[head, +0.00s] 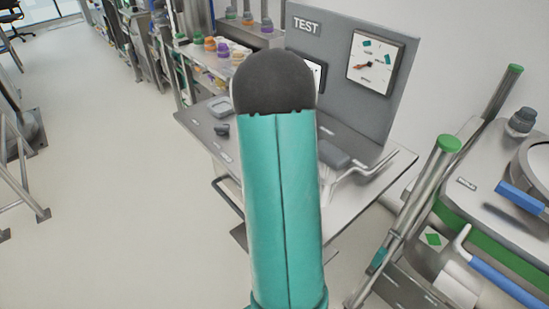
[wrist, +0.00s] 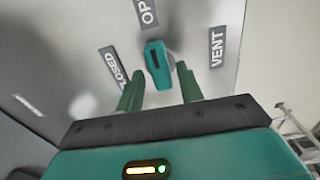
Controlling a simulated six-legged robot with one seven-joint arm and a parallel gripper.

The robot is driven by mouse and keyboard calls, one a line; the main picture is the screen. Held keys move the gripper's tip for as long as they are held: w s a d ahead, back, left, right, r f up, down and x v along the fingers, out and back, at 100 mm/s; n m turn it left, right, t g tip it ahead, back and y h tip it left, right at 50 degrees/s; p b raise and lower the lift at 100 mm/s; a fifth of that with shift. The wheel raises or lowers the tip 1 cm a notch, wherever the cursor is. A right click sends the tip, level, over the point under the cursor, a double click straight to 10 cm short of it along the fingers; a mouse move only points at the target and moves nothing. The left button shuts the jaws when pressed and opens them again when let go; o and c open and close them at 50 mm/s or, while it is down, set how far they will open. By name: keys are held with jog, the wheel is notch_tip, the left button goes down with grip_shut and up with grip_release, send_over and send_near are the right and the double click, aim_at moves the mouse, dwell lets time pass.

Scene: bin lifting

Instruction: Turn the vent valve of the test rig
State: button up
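The test rig (head: 345,40) is a grey bench with an upright panel marked TEST and a square dial gauge (head: 375,62). In the wrist view the teal vent valve handle (wrist: 157,60) sits on a grey surface. Labels CLOSED (wrist: 115,68), a cut-off OP (wrist: 148,12) and VENT (wrist: 217,48) surround it. The handle points roughly toward the OP label, tilted slightly. My gripper (wrist: 159,74) is open, its two green fingers pointing at the handle, one toward each side. I cannot tell whether they touch it. In the head view my teal arm hides the valve and gripper.
A bent metal handle (head: 360,172) sticks out at the bench's right side. A cart (head: 475,195) with green-capped posts and blue-handled items stands close on the right. Shelves with bottles (head: 215,48) line the back. Open floor (head: 95,185) lies to the left.

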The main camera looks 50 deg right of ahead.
jog(key=shift+o, duration=0.3)
notch_tip(320, 180, up, 14)
dwell(0.5)
jog(key=shift+f, duration=0.1)
dwell(0.3)
jog(key=w+a+r+n+t, duration=0.1)
jog(key=a+r, duration=0.3)
jog(key=a, duration=0.7)
jog(key=w+a+r+t, duration=0.1)
jog(key=a+r, duration=0.2)
jog(key=a, duration=0.9)
jog(key=s+a+t, duration=0.1)
jog(key=s+a, duration=0.2)
jog(key=a, duration=0.3)
jog(key=s+a+f+n+t, duration=0.1)
jog(key=s+a, duration=0.2)
jog(key=a, duration=0.3)
jog(key=s+a+t, duration=0.1)
jog(key=s+a, duration=0.2)
jog(key=a, duration=0.3)
jog(key=shift+s+a+f+n+t, duration=0.15)
jog(key=shift+s+a+n+t, duration=0.15)
jog(key=shift+a+n, duration=0.1)
